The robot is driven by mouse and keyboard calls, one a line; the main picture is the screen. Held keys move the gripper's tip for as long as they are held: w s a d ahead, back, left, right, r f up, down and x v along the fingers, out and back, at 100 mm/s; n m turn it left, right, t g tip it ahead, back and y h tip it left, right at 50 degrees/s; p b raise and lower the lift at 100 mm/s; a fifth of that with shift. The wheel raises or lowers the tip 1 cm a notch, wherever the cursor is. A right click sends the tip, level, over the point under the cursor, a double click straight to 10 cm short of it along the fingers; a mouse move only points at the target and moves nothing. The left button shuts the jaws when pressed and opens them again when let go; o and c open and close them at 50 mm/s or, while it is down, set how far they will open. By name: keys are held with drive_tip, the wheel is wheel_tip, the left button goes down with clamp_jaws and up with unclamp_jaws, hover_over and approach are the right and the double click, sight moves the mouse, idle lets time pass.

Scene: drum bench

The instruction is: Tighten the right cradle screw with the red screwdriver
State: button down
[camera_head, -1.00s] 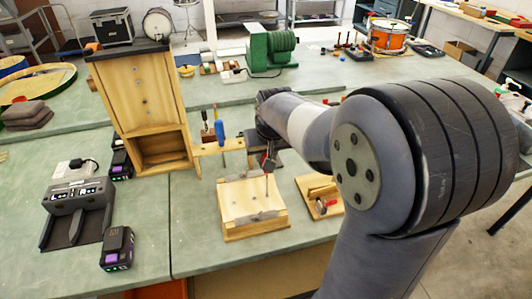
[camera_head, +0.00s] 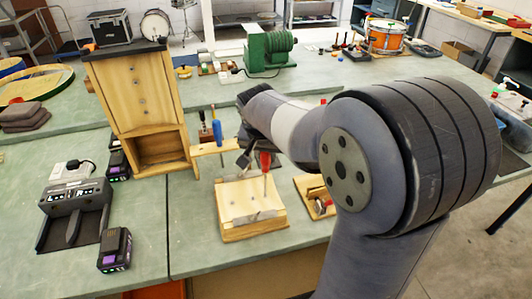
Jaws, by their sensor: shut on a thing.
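The red screwdriver (camera_head: 265,161) stands nearly upright over the right part of the wooden cradle block (camera_head: 238,190). Its thin shaft points down to the block's top near the right end of the grey metal pieces (camera_head: 262,215). My gripper (camera_head: 257,158) is at the red handle, reaching it from the upper left, and is shut on it. The right cradle screw is too small to make out, and I cannot tell whether the tip sits in it.
A blue-handled screwdriver (camera_head: 217,131) stands in a wooden rack (camera_head: 208,149) behind the block. A tall wooden stand (camera_head: 143,103) is left of it. A wooden tray (camera_head: 309,185) lies close right. A charger (camera_head: 75,209) and battery (camera_head: 115,250) lie left. Bench front is clear.

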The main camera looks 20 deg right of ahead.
drive_tip(key=m, duration=0.2)
drive_tip(key=m+g+h+b, duration=0.1)
drive_tip(key=m, duration=0.1)
drive_tip(key=shift+s+d+f+m, duration=0.15)
drive_tip(key=shift+f+m, duration=0.05)
drive_tip(key=shift+m, duration=0.1)
drive_tip(key=shift+r, duration=0.1)
